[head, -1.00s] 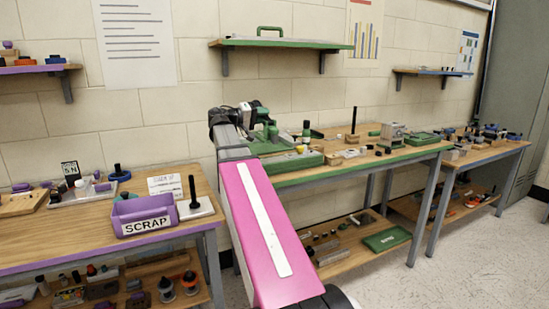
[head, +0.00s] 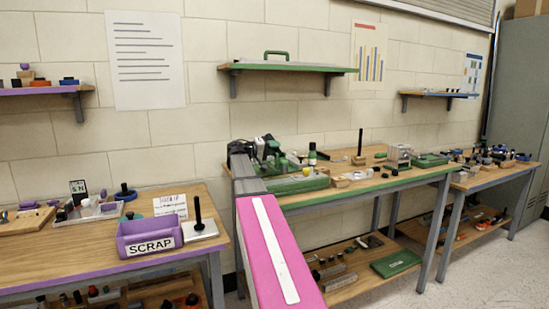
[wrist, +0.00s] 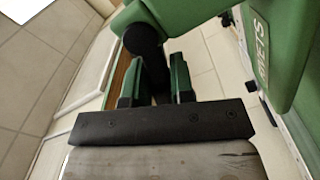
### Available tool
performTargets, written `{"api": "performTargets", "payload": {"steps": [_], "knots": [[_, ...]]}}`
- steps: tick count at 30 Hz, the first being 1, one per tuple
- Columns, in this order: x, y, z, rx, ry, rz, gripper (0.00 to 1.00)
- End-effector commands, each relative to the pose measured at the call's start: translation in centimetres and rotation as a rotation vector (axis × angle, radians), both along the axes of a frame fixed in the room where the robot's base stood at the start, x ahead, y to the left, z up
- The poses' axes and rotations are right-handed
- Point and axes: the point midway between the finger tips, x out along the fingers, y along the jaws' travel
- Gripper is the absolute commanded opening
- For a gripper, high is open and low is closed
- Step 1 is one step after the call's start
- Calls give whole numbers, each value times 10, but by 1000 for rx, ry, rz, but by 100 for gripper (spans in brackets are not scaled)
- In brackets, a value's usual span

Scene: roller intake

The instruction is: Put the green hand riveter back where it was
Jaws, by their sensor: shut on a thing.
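My gripper (head: 262,150) is at the left end of the green-edged bench, above a green tray (head: 300,184). In the wrist view, my gripper's two fingers (wrist: 155,85) are shut on a dark part of the green hand riveter. The riveter's green body (wrist: 175,12) and a black round part (wrist: 142,38) show just beyond the fingers. In the head view, the green riveter (head: 273,148) is small and partly hidden by my gripper. I cannot tell whether it touches the tray.
A dark green bottle (head: 312,154) stands close to the right of my gripper. A purple SCRAP bin (head: 150,236) is on the left bench. A green wall shelf (head: 290,68) hangs above. In the wrist view, a green lettered surface (wrist: 275,45) is close on the right.

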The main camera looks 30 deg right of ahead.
Motion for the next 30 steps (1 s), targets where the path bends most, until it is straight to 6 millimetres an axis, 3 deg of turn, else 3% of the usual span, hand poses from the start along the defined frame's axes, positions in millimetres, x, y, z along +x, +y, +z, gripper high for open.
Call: {"api": "performTargets", "payload": {"steps": [9,22,23,24,30], "knots": [[-1,0,-35,-1,2,1,0],[0,0,-40,-2,0,0,0],[-1,0,-40,0,0,0,32],[0,0,-40,0,0,0,45],[-1,0,-40,0,0,0,48]]}}
